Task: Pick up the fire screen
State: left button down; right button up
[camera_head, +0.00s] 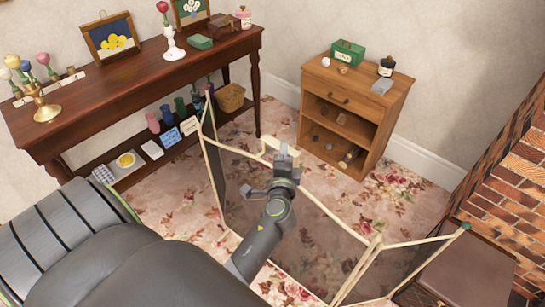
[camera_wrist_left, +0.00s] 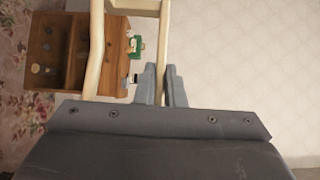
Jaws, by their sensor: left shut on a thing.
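The fire screen (camera_head: 325,245) stands on the floral carpet in the middle of the head view, with a cream frame and dark see-through mesh panels set at angles. My left gripper (camera_head: 284,153) is at the top of its middle panel, shut on the raised cream handle. In the left wrist view, the fingers (camera_wrist_left: 163,84) meet at a cream bar of the fire screen (camera_wrist_left: 97,48). My left arm hides part of the mesh. Whether the lower edge touches the floor I cannot tell. My right gripper is not in view.
A dark wooden console table (camera_head: 130,82) with vases and frames stands behind left. A small wooden cabinet (camera_head: 355,95) stands behind the screen. A brick fireplace (camera_head: 510,190) is at right, with a brown box-like piece (camera_head: 465,275) close to the screen's right end.

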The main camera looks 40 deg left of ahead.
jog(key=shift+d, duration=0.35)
pick_arm(q)
notch_tip(320, 180, up, 10)
jog(key=p, duration=0.3)
jog(key=shift+r, duration=0.25)
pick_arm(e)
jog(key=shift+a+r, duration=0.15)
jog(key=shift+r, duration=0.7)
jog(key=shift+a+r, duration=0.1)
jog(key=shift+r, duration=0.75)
pick_arm(q)
jog(key=shift+w+a+r+p, duration=0.1)
jog(key=shift+p, duration=0.2)
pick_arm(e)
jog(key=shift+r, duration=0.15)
